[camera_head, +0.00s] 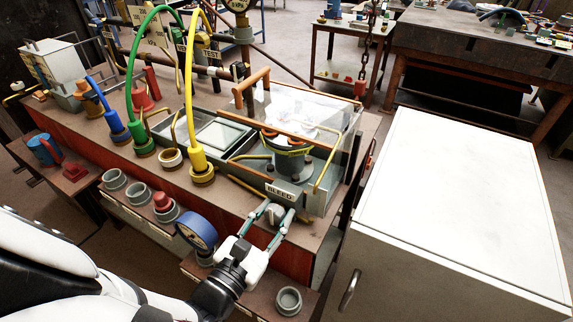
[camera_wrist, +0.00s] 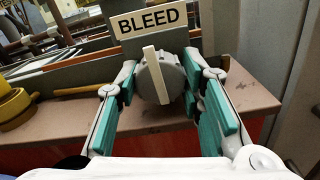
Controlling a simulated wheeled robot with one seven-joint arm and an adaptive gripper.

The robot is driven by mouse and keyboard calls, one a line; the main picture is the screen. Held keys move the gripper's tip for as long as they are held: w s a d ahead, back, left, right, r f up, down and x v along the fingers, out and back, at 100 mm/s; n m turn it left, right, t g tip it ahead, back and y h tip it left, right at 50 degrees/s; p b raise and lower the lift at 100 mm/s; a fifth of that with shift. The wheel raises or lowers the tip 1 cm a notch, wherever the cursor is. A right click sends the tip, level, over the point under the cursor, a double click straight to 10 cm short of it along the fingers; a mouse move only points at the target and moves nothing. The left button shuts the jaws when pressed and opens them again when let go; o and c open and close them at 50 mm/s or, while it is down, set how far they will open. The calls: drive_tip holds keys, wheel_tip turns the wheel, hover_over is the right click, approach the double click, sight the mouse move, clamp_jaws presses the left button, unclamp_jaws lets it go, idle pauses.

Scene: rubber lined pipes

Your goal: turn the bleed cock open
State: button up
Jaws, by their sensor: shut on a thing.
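The bleed cock (camera_wrist: 171,80) is a round grey knob with a pale bar handle across its face, below a "BLEED" label (camera_wrist: 149,20). In the wrist view the bar stands near upright, its top leaning slightly left. In the head view the cock (camera_head: 273,213) sits on the front of the bench's right end, partly hidden by my fingers. My gripper (camera_head: 272,209) reaches it from the front. In the wrist view my gripper (camera_wrist: 160,72) has a teal-padded finger on each side of the knob and is shut on it.
A clear-walled box (camera_head: 333,150) with a grey vessel (camera_head: 289,158) stands just behind the label. A blue gauge (camera_head: 196,231) is close left of my wrist. A white-topped cabinet (camera_head: 461,200) stands to the right. Hoses and grey sockets crowd the bench at left.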

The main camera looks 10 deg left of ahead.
drive_tip(key=n+p, duration=0.2)
drive_tip(key=n, duration=0.3)
drive_tip(key=shift+s+n+p, duration=0.1)
drive_tip(key=shift+n+p, duration=0.2)
drive_tip(key=shift+p, duration=0.1)
drive_tip(key=n+p, duration=0.1)
drive_tip(key=n, duration=0.4)
drive_tip(key=shift+n+p, duration=0.4)
drive_tip(key=shift+f, duration=0.1)
drive_tip(key=o, duration=0.9)
drive_tip(key=v, duration=1.2)
